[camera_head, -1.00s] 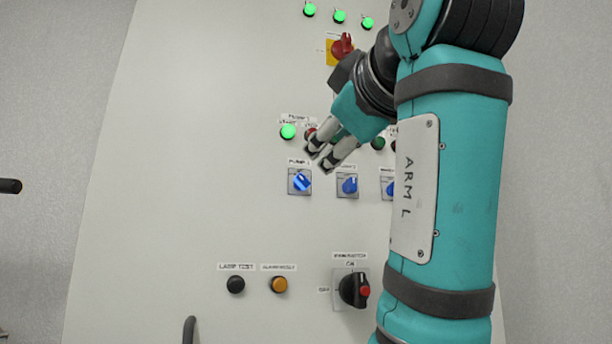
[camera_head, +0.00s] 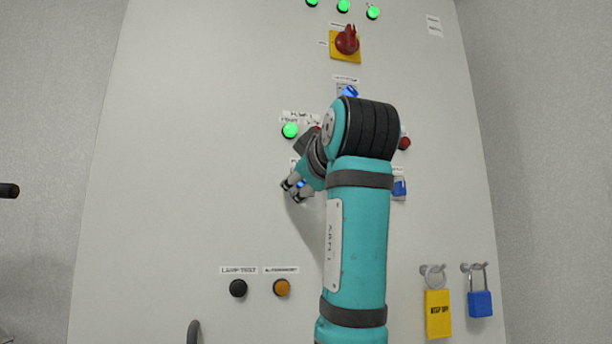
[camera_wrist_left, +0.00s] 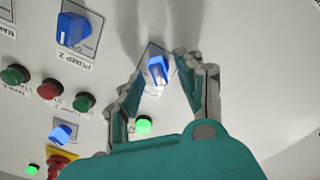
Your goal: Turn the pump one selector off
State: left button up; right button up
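The pump one selector is a small blue knob, mostly hidden behind my left gripper (camera_head: 295,190) in the head view, with a bit of blue (camera_head: 301,184) showing between the fingers. In the left wrist view, the blue selector (camera_wrist_left: 157,70) sits on its square plate between my two fingertips. My left gripper (camera_wrist_left: 160,72) is open, one finger on each side of the knob with gaps showing. Whether a finger touches it I cannot tell. My right gripper is in neither view.
A lit green lamp (camera_head: 290,130) is above the selector. The pump two selector (camera_wrist_left: 73,30) and several buttons are nearby. A red switch on yellow (camera_head: 346,42) is higher up. Black (camera_head: 238,288) and orange (camera_head: 282,287) buttons are below. Padlocks (camera_head: 480,304) hang at lower right.

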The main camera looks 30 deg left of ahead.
pick_arm(q)
jog(key=shift+c, duration=0.3)
jog(key=c, duration=0.7)
grip_shut()
jog(key=shift+m, duration=0.4)
jog(key=shift+w+d+m+b, duration=0.1)
jog(key=shift+m+b, duration=0.45)
jog(key=shift+m, duration=3.45)
jog(key=shift+r, duration=0.1)
